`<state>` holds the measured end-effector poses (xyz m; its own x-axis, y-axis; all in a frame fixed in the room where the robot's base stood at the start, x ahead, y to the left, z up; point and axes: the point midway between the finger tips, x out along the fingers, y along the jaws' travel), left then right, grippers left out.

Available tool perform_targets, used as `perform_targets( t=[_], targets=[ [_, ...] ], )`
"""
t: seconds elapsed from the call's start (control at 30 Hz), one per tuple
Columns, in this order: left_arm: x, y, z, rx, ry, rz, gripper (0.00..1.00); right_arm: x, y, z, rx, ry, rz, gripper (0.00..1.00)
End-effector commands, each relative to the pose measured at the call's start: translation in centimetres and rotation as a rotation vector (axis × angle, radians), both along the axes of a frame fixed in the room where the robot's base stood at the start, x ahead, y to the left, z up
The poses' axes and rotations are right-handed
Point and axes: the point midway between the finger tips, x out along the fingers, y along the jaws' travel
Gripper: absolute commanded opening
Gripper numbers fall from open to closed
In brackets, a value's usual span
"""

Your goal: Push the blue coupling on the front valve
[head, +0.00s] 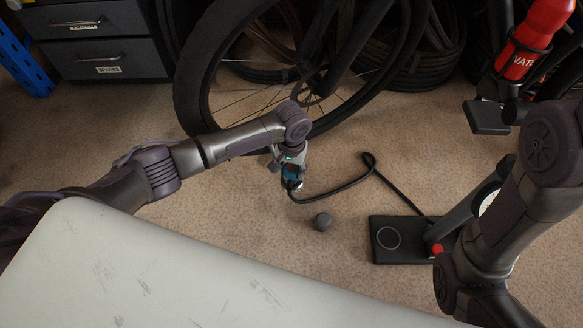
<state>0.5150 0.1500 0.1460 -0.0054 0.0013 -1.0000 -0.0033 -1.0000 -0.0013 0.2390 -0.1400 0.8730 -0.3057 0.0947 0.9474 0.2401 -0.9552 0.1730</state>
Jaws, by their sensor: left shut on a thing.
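My left gripper (291,165) is shut on the blue coupling (291,174), which is partly hidden by the fingers. The coupling is on the near side of the front wheel (190,100), close to its lower tyre in the picture. A black hose (335,191) runs from the coupling in a loop to the floor pump (388,262). I cannot make out the valve, so I cannot tell whether the coupling touches it. My right arm comes in at the right, over the pump, but its gripper is not seen.
A grey drawer cabinet (105,60) stands at the back left. A red bottle (530,42) sits on the bike frame at the top right. My pale body top fills the lower left.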

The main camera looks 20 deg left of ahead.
Motion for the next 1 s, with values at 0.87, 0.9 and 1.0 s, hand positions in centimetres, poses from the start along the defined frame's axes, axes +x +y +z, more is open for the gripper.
perform_targets(
  t=[0.87,0.9,1.0],
  targets=[
    [0.04,-0.04,-0.5,-0.001,-0.001,0.0,0.77,-0.07,0.02,0.07,-0.001,-0.002,0.0,0.4],
    [0.04,-0.04,-0.47,-0.001,-0.001,0.0,0.77,0.02,-0.02,-0.01,-0.001,0.003,-0.001,0.4],
    [0.07,-0.03,0.01,-0.001,-0.002,0.0,0.77,0.0,-0.03,-0.01,0.001,0.002,-0.001,0.4]
  ],
)
